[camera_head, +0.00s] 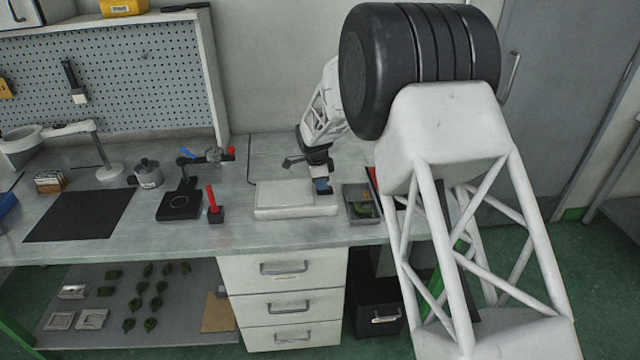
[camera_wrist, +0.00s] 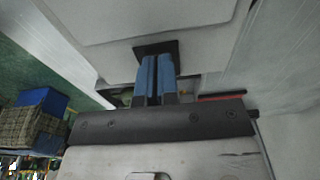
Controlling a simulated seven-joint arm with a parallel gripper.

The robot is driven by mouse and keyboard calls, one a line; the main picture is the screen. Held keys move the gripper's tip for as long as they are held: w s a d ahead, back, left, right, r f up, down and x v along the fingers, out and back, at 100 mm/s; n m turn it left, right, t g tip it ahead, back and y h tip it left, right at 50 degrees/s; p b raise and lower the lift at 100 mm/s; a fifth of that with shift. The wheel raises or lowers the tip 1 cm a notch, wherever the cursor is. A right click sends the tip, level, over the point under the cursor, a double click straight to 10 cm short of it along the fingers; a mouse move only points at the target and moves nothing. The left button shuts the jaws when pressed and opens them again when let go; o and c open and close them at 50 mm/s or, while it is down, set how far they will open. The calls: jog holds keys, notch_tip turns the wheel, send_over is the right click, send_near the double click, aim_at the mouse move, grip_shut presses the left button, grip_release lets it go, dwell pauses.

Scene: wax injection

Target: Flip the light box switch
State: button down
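The light box (camera_head: 284,207) is a flat white box on the workbench, and its pale surface fills the top of the wrist view (camera_wrist: 120,18). A small black square (camera_wrist: 172,45), apparently the switch, lies on it and is partly hidden by my fingertips. My gripper (camera_head: 322,190) is at the right end of the light box, pointing down. In the wrist view its two blue fingers (camera_wrist: 156,62) are together with only a thin dark line between them, holding nothing visible. Their tips overlap the black square; whether they touch it I cannot tell.
A dark mat (camera_head: 82,215) lies farther left. The bench behind the box looks mostly clear.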

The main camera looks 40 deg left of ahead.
jog(key=shift+w+d+f, duration=0.2)
jog(key=shift+d+f, duration=0.25)
jog(key=shift+f, duration=0.05)
jog(key=shift+w+d+f, duration=0.2)
jog(key=shift+d+f, duration=0.25)
jog(key=shift+f, duration=0.05)
jog(key=shift+r, duration=0.15)
jog(key=shift+a+r, duration=0.1)
jog(key=shift+r, duration=0.45)
notch_tip(320, 180, up, 14)
jog(key=s+a, duration=0.1)
jog(key=a, duration=0.1)
jog(key=shift+s+a+r, duration=0.15)
jog(key=shift+s+r, duration=0.1)
